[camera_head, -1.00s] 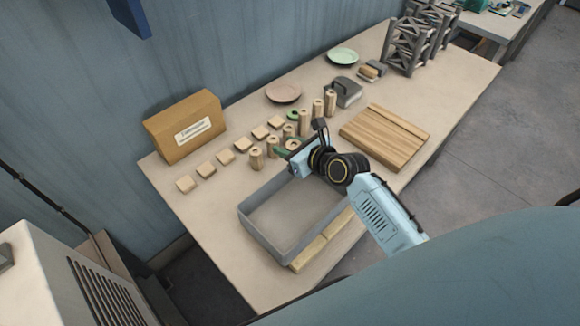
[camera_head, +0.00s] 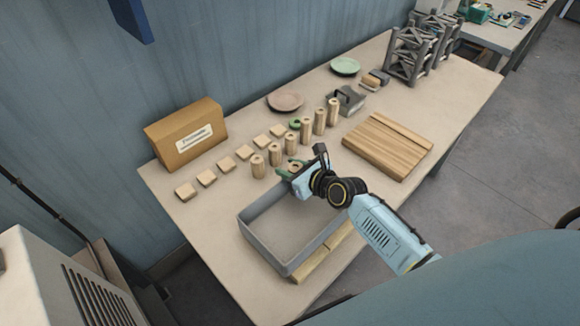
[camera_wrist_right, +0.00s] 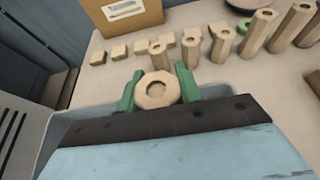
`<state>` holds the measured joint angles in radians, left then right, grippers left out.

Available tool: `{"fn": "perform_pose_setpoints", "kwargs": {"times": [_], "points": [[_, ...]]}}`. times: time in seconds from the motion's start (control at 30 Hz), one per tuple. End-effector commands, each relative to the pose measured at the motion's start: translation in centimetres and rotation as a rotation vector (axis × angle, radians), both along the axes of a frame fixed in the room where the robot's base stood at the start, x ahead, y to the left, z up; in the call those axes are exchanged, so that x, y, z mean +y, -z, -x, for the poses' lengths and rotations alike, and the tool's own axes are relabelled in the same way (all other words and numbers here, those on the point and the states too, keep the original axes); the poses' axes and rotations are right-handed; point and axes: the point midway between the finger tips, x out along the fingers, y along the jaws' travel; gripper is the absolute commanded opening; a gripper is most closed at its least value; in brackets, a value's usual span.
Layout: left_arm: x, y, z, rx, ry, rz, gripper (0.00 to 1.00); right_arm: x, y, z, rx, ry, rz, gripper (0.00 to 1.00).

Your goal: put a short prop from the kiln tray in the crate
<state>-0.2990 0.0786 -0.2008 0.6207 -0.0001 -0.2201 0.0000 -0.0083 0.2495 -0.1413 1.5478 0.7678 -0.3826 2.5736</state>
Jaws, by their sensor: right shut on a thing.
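My right gripper (camera_head: 286,171) has green fingers and is shut on a short wooden prop. In the right wrist view the held prop (camera_wrist_right: 157,90) is a pale many-sided piece with a round hole in its top, between the two green fingers (camera_wrist_right: 157,92). In the head view the gripper is at the far edge of an open grey crate (camera_head: 262,246), which looks empty inside. Several upright wooden props (camera_head: 275,154) stand in a row beyond, shorter ones at the left, taller ones at the right. I cannot make out a separate kiln tray. My left gripper is not in view.
Several flat wooden blocks (camera_head: 207,178) lie left of the props, before a cardboard box (camera_head: 186,131). A pink plate (camera_head: 285,101), a green plate (camera_head: 344,66) and a slatted wooden board (camera_head: 388,146) are farther right. Grey racks (camera_head: 411,55) stand at the far end.

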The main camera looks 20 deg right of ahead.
Motion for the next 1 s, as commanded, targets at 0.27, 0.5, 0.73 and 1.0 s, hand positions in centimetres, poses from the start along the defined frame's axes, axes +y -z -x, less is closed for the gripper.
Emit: {"fn": "perform_pose_setpoints", "kwargs": {"times": [0.27, 0.5, 0.73, 1.0], "points": [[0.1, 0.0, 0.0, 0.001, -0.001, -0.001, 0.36, 0.0, 0.0, 0.0, -0.001, 0.000, 0.000, 0.57], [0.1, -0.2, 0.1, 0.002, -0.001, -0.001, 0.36, 0.0, -0.4, 0.0, -0.001, 0.000, 0.001, 0.57], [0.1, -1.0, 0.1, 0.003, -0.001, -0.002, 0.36, -0.7, -2.0, 2.3, 0.001, 0.000, -0.001, 0.57], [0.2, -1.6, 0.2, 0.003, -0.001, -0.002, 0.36, -2.5, -4.2, 7.4, 0.001, 0.000, -0.001, 0.57]]}}
